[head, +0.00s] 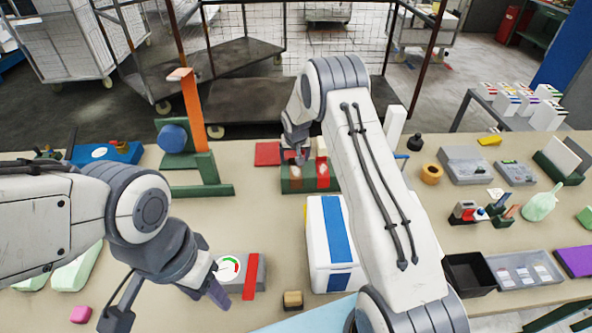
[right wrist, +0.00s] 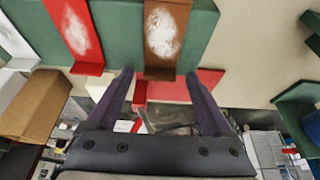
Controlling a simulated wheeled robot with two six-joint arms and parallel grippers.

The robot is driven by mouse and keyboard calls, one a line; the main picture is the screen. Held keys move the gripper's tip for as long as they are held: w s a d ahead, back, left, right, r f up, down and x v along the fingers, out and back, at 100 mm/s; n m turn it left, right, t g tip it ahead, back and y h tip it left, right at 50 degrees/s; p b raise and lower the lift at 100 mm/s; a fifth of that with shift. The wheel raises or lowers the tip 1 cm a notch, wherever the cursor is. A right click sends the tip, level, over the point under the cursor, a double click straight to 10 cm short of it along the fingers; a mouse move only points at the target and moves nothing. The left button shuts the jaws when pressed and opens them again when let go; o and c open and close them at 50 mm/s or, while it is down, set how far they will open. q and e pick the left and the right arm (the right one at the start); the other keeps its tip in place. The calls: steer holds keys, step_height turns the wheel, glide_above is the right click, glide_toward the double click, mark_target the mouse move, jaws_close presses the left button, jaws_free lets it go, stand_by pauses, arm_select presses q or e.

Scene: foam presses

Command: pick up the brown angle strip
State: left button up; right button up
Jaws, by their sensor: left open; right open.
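The brown angle strip (right wrist: 165,32), with a white patch on its face, rests on a green block (right wrist: 118,25) in the right wrist view. In the head view, the green block (head: 310,187) stands mid-table and the brown strip (head: 295,181) is on its left part, partly hidden by my gripper. My right gripper (right wrist: 160,76) is open, its fingertips on either side of the strip's near end, with nothing clearly gripped. It also shows in the head view (head: 295,157). My left gripper (head: 208,294) is open and empty, low at the front left by a gauge box.
A red angle strip (right wrist: 75,27) lies beside the brown one. A flat red piece (head: 267,153) lies left of the block. A green stand with an orange upright (head: 193,110) is further left. A white and blue box (head: 330,240) stands in front.

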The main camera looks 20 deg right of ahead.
jaws_close()
